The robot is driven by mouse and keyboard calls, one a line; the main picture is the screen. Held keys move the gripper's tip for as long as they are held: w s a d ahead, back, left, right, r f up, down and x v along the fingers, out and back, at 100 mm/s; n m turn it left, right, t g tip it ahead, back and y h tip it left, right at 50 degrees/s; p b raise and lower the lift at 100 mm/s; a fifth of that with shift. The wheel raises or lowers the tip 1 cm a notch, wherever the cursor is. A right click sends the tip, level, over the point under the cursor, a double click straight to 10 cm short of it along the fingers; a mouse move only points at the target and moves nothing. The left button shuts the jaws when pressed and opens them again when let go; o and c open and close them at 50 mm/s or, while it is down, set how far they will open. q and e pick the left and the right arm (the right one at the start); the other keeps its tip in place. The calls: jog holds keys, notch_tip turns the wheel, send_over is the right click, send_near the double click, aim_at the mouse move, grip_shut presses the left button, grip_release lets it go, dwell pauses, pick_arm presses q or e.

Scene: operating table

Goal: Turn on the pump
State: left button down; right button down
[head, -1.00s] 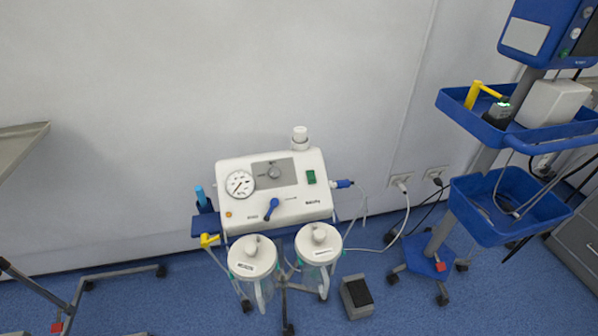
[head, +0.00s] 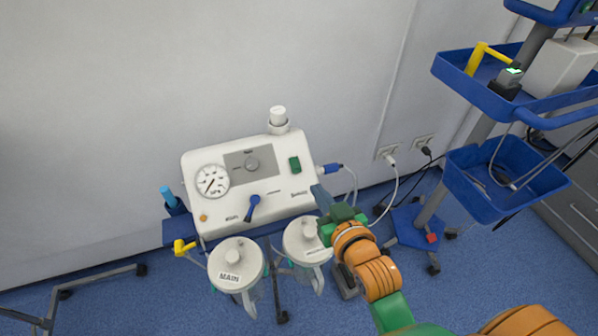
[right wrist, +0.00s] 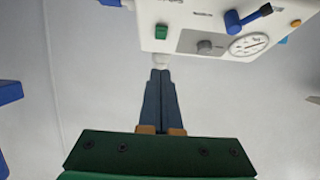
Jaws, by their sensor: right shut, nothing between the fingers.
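The white suction pump (head: 280,203) stands against the wall, with a round gauge (head: 211,182), a grey dial (head: 252,164), a blue lever (head: 252,208) and a green switch (head: 295,164) on its sloped front panel. The pump also shows upside down at the top of the right wrist view (right wrist: 190,12), with the green switch (right wrist: 161,31) near its edge. My right gripper (head: 318,192) is shut and empty, just right of the panel's lower right corner and apart from the switch. In the right wrist view its fingers (right wrist: 160,75) lie together. My left gripper is out of view.
Two lidded jars, one marked MAIN (head: 236,263) and another (head: 307,240), hang in front of the pump. A blue plug (head: 329,169) sticks out at its right side. A wheeled stand with blue trays (head: 490,198) is at the right.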

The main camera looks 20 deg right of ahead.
jog(key=shift+w, duration=0.1)
jog(key=b, duration=0.1)
send_near(296, 167)
jog(key=w, duration=0.1)
jog(key=w+r, duration=0.2)
jog(key=w, duration=0.1)
jog(key=shift+a, duration=0.15)
jog(key=f, duration=0.1)
jog(key=w+f+b, duration=0.1)
jog(key=shift+f, duration=0.3)
jog(key=shift+w+f, duration=0.35)
jog(key=shift+f, duration=0.1)
